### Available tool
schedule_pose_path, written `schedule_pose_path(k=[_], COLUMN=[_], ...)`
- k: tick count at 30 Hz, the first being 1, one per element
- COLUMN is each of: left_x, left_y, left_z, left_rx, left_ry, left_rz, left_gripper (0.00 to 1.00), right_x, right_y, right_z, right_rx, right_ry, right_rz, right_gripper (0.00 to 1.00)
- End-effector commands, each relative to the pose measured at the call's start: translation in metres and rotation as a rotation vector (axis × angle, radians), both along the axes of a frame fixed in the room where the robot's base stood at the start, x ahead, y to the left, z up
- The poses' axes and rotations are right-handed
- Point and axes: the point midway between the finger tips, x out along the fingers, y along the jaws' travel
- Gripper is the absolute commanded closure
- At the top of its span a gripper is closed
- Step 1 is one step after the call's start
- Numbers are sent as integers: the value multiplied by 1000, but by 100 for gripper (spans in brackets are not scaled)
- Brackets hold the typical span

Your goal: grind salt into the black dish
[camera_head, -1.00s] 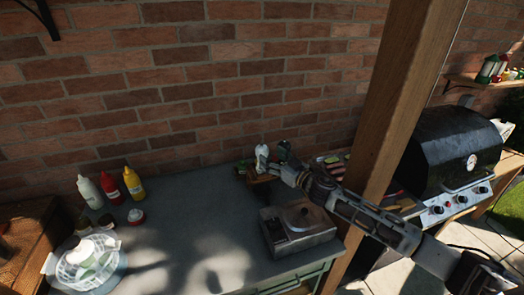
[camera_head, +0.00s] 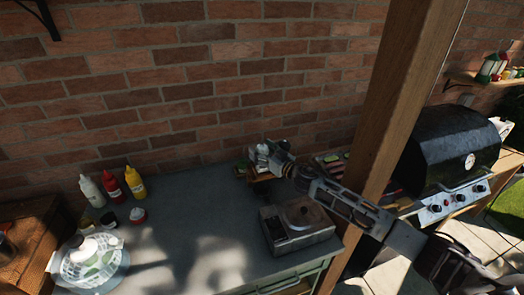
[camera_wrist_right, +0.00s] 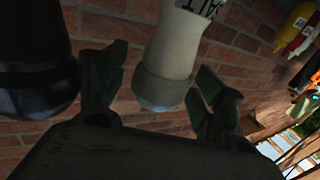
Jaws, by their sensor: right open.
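The white salt grinder (camera_wrist_right: 176,45), with part of its lettering showing, stands between the two open fingers of my right gripper (camera_wrist_right: 160,88) in the right wrist view. Its pale lower end is level with the fingers, and I see no firm contact. In the head view my right gripper (camera_head: 268,157) is at the small wooden rack (camera_head: 262,174) near the wall, partly hiding the grinder. A small black dish (camera_head: 108,219) appears to sit on the left of the counter. My left gripper is not in view.
A dark grinder-like object (camera_wrist_right: 35,60) is close left of the fingers in the wrist view. White, red and yellow bottles (camera_head: 112,187) stand at the left by the wall. A metal box with a round lid (camera_head: 298,228) is in front of the rack. The middle counter (camera_head: 195,215) is clear.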

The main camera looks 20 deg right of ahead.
Motion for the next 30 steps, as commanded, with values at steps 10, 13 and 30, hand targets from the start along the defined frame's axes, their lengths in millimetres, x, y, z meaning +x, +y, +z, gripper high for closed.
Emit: schedule_pose_path(k=[10,13,30], left_x=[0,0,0], left_y=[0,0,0], left_z=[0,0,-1], left_rx=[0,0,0], left_ry=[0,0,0], left_rz=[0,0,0], left_gripper=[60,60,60], right_x=[1,1,1], right_y=[1,1,1], right_z=[0,0,-1], right_rx=[0,0,1], right_ry=[0,0,0], right_rz=[0,0,-15], right_gripper=[33,46,78])
